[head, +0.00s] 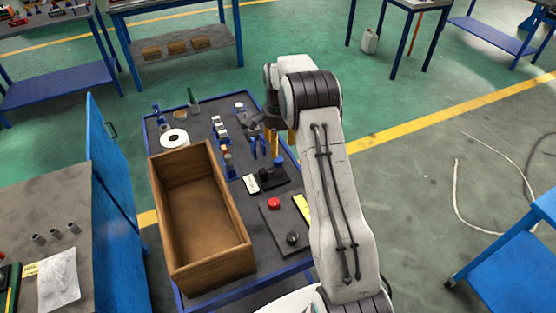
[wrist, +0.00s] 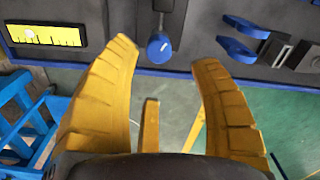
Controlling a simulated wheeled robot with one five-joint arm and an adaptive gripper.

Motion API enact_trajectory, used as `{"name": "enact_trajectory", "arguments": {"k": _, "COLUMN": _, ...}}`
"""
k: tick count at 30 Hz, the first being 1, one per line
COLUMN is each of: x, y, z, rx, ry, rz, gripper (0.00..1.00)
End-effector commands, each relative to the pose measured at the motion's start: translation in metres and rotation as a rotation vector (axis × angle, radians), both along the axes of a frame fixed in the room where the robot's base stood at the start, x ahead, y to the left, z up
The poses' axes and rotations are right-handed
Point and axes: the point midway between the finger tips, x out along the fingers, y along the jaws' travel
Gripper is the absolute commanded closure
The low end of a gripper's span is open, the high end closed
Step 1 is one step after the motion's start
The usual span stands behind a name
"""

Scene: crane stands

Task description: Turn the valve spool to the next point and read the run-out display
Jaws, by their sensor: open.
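My gripper (head: 283,140) hangs over the right side of the bench in the head view, partly hidden by my arm. In the wrist view its yellow fingers (wrist: 168,54) are spread wide with nothing held between them. A blue knob with a silver shaft (wrist: 159,47), perhaps the valve spool's end, appears beyond the fingertips, apart from them. It seems to be the blue part on a black stand (head: 278,163) in the head view. A yellow display strip (wrist: 45,35) with a pale round spot lies left of it; its reading is too small to tell. It also shows in the head view (head: 302,207).
An open wooden box (head: 213,145) fills the bench's left side. A red button (head: 274,203) and black knob (head: 292,238) sit at the near right. Blue-handled tools (head: 255,147) and a white roll (head: 174,138) lie farther back.

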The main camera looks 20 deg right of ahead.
Motion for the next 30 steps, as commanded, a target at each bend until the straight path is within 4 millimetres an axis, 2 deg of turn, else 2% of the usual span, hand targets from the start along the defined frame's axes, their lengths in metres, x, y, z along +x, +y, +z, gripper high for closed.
{"name": "enact_trajectory", "arguments": {"k": 8, "x": -0.001, "y": 0.000, "z": -0.007, "rx": 0.001, "ry": 0.006, "rz": -0.119, "gripper": 0.43}}
{"name": "enact_trajectory", "arguments": {"k": 21, "x": -0.002, "y": 0.000, "z": -0.057, "rx": 0.001, "ry": 0.006, "rz": -0.121, "gripper": 0.43}}
{"name": "enact_trajectory", "arguments": {"k": 30, "x": -0.001, "y": 0.000, "z": -0.073, "rx": 0.001, "ry": 0.003, "rz": -0.120, "gripper": 0.43}}
